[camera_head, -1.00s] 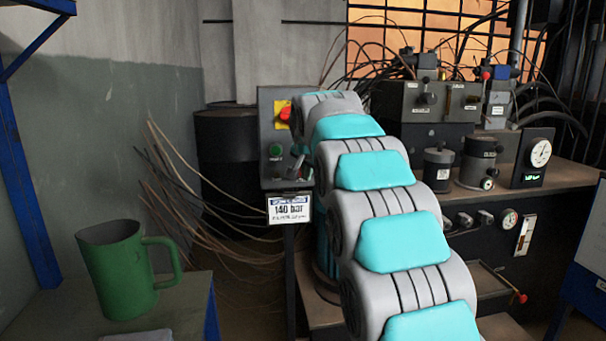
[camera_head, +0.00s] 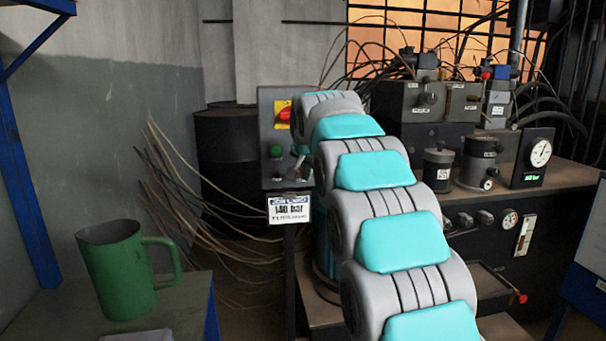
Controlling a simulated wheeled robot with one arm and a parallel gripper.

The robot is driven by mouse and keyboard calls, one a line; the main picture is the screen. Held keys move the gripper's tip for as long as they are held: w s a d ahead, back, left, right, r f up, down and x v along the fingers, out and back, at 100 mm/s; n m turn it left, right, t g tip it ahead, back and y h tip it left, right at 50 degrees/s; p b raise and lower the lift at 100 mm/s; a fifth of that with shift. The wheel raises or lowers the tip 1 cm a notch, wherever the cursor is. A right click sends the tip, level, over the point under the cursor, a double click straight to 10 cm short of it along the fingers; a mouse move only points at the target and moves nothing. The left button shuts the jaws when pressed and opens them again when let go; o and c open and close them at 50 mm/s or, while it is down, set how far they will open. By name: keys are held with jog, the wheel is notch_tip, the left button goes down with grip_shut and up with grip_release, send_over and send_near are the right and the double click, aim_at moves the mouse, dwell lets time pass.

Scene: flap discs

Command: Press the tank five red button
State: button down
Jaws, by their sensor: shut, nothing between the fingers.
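A grey control box (camera_head: 268,108) stands upright behind my arm. It carries a red knob (camera_head: 285,114) on a yellow plate at its upper right and a green button (camera_head: 276,151) lower down. My arm reaches forward and covers the box's right side. Only a small grey part of my gripper (camera_head: 298,165) shows at the lower right of the box, beside the green button. It is shut and empty. Whether it touches the box cannot be told. I can read no "tank five" label; any red button behind my arm is hidden.
A white 140 bar sign (camera_head: 289,208) hangs below the box. A bench (camera_head: 570,180) with hydraulic units and a gauge (camera_head: 541,153) fills the right. A lever with a red end (camera_head: 520,298) juts out there. A green jug (camera_head: 118,270) stands at left.

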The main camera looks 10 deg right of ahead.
jog(key=shift+w, duration=0.1)
jog(key=shift+w, duration=0.35)
jog(key=shift+w+p, duration=0.45)
dwell(0.9)
jog(key=shift+s, duration=0.15)
dwell(0.3)
jog(key=shift+s+b, duration=0.55)
jog(key=shift+s, duration=0.2)
jog(key=s+b, duration=0.2)
jog(key=s, duration=0.3)
